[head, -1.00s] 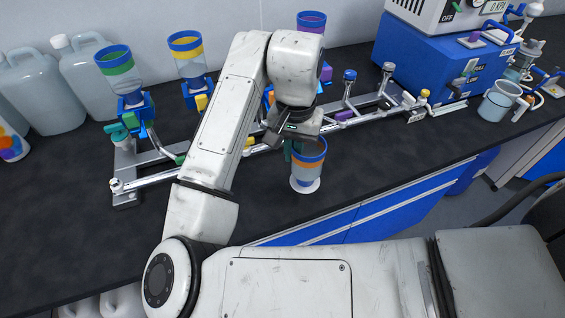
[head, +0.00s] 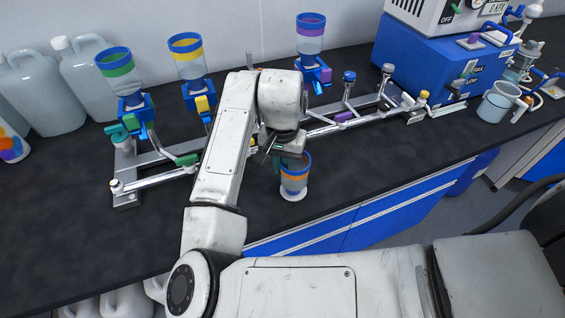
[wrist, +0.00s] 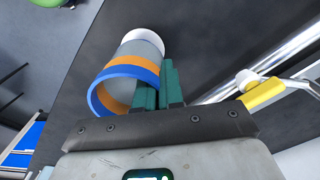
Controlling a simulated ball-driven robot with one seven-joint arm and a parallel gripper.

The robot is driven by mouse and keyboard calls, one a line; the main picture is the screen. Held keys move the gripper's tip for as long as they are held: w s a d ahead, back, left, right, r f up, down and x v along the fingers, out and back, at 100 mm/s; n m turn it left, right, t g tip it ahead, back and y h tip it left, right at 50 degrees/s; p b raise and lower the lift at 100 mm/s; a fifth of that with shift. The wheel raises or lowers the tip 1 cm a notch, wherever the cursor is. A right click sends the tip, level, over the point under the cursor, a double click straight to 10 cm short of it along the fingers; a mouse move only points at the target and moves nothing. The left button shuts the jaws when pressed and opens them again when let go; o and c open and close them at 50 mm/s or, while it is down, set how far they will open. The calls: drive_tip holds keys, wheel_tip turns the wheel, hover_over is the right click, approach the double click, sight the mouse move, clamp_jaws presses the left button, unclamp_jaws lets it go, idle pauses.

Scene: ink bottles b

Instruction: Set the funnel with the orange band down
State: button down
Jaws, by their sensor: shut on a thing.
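The funnel with the orange band (head: 294,178) has a blue rim, a clear body and a white base. It is upright over the black bench top near the front edge, in front of the metal manifold. In the wrist view the funnel (wrist: 139,60) lies against the green fingers. My gripper (head: 283,162) is shut on the funnel's side near the rim; its fingers also show in the wrist view (wrist: 159,88). I cannot tell whether the white base touches the bench.
The metal manifold (head: 152,180) runs behind the funnel, bearing funnels with green (head: 117,65), yellow (head: 187,53) and purple (head: 311,28) bands. A blue pump unit (head: 425,65) and a clear beaker (head: 497,102) stand right. Bare bench lies front left and right of the funnel.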

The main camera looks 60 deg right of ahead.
drive_tip(key=shift+f, duration=0.15)
drive_tip(key=c, duration=1.3)
unclamp_jaws()
wheel_tip(320, 180, up, 12)
drive_tip(key=shift+r, duration=0.25)
